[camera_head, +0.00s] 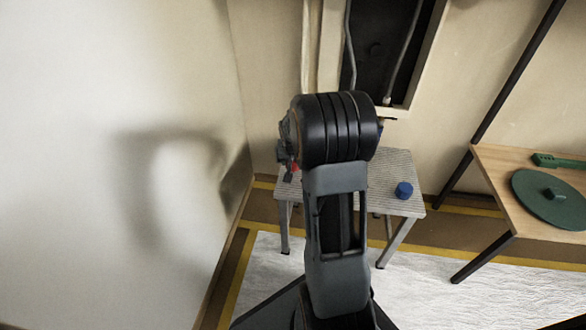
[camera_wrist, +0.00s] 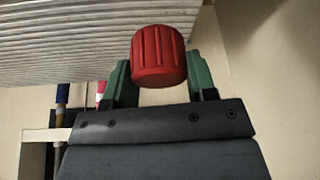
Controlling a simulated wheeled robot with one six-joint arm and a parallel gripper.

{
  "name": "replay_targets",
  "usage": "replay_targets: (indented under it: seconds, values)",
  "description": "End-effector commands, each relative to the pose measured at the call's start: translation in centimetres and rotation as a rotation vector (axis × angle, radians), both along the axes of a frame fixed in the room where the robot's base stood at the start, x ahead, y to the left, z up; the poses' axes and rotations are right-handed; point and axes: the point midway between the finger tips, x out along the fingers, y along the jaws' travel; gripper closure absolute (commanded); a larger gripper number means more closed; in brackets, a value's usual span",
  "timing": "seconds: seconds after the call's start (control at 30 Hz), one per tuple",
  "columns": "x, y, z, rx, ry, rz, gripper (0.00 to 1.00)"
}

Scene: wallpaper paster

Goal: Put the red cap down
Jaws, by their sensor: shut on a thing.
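The red cap (camera_wrist: 158,57) is a ribbed cylinder held between the green fingers of my gripper (camera_wrist: 160,80) in the wrist view. My gripper is shut on it. In the head view my arm hides most of the gripper, and only a small bit of red (camera_head: 296,167) shows at the left of my wrist. A grey ribbed table (camera_head: 400,165) stands behind my arm. Its ribbed top (camera_wrist: 70,45) also shows in the wrist view, beyond the cap. I cannot tell whether the cap touches the table.
A blue cap (camera_head: 404,190) sits at the right of the grey table. A wooden table (camera_head: 495,165) at the right bears a green disc (camera_head: 550,197) and a green piece (camera_head: 558,161). A pale wall (camera_head: 100,100) stands close on the left. A dark diagonal bar (camera_head: 515,75) rises between the tables.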

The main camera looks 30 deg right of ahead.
Motion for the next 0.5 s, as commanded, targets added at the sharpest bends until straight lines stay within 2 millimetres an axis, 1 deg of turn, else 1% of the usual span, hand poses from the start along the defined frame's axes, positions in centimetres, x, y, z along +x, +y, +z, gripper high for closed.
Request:
replay_targets:
  seconds: [0.17,0.23,0.4,0.5]
  values:
    - [0.6,-0.2,-0.9,0.0,0.0,0.0,0.77]
    - [0.9,-0.4,-1.7,0.001,0.001,0.0,0.77]
    - [0.8,-0.3,-4.0,0.001,0.001,0.0,0.77]
    - [0.8,-0.4,-4.1,-0.001,-0.001,0.0,0.77]
